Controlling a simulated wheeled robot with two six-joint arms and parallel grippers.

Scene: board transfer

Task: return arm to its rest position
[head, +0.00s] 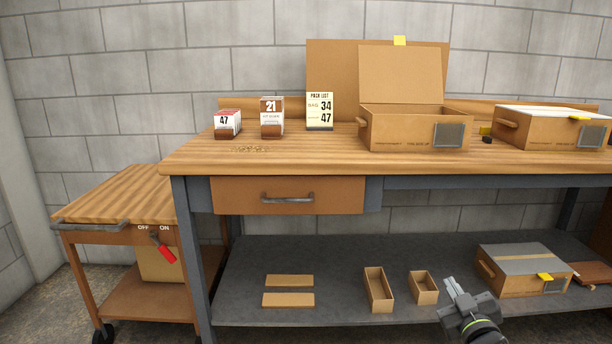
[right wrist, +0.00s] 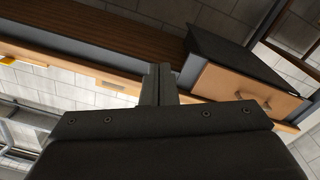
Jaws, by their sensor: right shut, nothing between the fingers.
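My right gripper (head: 451,287) shows at the lower right of the head view, in front of the lower shelf and to the right of a small open box (head: 423,287). It is shut and empty. In the right wrist view its shut fingers (right wrist: 159,82) point toward the underside of the workbench, close to no object that I can make out. My left gripper is not in view.
The workbench (head: 320,165) carries an open box (head: 415,128), a closed box (head: 553,128) and cards, including a pack list (head: 319,111). A lower shelf (head: 345,255) holds boxes and flat pieces. A cart (head: 110,200) stands at left.

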